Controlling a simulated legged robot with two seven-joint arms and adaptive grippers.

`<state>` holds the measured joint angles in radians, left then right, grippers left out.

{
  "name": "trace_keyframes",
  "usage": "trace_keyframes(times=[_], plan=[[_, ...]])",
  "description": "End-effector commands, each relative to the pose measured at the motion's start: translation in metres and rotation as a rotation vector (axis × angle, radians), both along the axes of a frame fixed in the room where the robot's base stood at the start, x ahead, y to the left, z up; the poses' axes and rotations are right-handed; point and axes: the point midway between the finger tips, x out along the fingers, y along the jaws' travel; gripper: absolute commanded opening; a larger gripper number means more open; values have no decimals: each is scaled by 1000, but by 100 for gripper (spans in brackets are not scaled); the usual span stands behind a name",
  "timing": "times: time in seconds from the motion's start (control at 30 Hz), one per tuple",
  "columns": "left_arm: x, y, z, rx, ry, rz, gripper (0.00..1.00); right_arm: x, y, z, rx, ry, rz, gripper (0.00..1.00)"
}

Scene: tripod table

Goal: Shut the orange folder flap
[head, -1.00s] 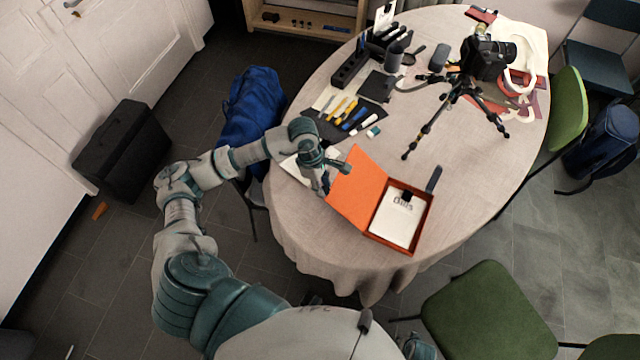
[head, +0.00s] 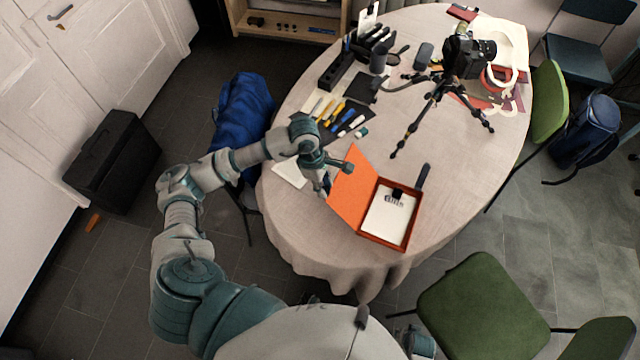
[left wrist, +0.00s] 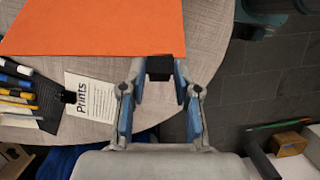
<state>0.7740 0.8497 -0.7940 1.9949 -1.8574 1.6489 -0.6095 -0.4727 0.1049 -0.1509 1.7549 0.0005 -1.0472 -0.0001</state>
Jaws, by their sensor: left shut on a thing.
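The orange folder is an open box (head: 412,228) on the round table, with white printed paper (head: 388,217) and a black clip inside. Its orange flap (head: 354,190) stands open to the left of the box; it also fills the top left of the left wrist view (left wrist: 95,28). My left gripper (head: 324,182) is at the flap's outer edge. In the left wrist view my left gripper (left wrist: 160,80) is shut on a black tab (left wrist: 160,68) at that edge. The flap's tilt is hard to judge. My right gripper does not show.
A white card (head: 289,173) lies left of my gripper. Pens on a dark mat (head: 345,122), a camera on a tripod (head: 440,95) and a dark slim object (head: 423,177) are also on the table. Green chairs (head: 482,305) stand around it.

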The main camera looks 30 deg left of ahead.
Motion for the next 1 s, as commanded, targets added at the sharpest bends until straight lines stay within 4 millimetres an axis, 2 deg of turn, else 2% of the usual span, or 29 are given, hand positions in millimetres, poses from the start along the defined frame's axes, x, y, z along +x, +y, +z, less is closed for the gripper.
trace_keyframes(times=[1.0], plan=[[2,-30,21,-1,-1,-1,24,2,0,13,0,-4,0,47]])
